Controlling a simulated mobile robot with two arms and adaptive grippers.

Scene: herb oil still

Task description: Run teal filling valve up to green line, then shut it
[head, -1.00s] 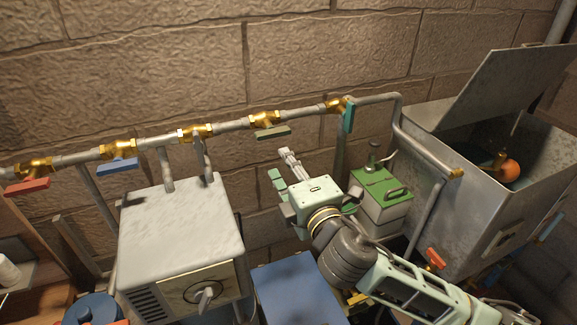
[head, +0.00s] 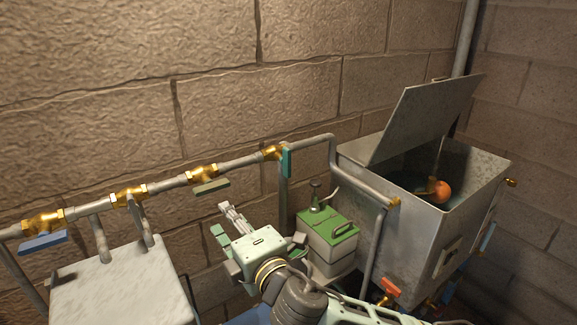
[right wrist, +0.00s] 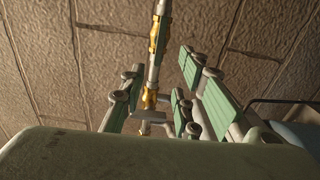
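The teal valve handle (head: 286,162) hangs down, crosswise to the pipe, from a brass valve at the right end of the row. The pipe runs on to a grey metal tank (head: 400,247) with its lid tilted open. Dark liquid and an orange float (head: 439,191) show inside. I cannot make out a green line. My right gripper (head: 228,222) is below and left of the teal handle, apart from it. In the right wrist view, its green-padded fingers (right wrist: 160,105) are spread with nothing between them. My left gripper is not in view.
Other brass valves with olive (head: 212,187) and blue (head: 42,241) handles line the pipe to the left. A grey box (head: 122,290) stands below them. A green-topped can (head: 330,240) stands beside my right arm. A red-handled valve (head: 390,286) sits low by the tank.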

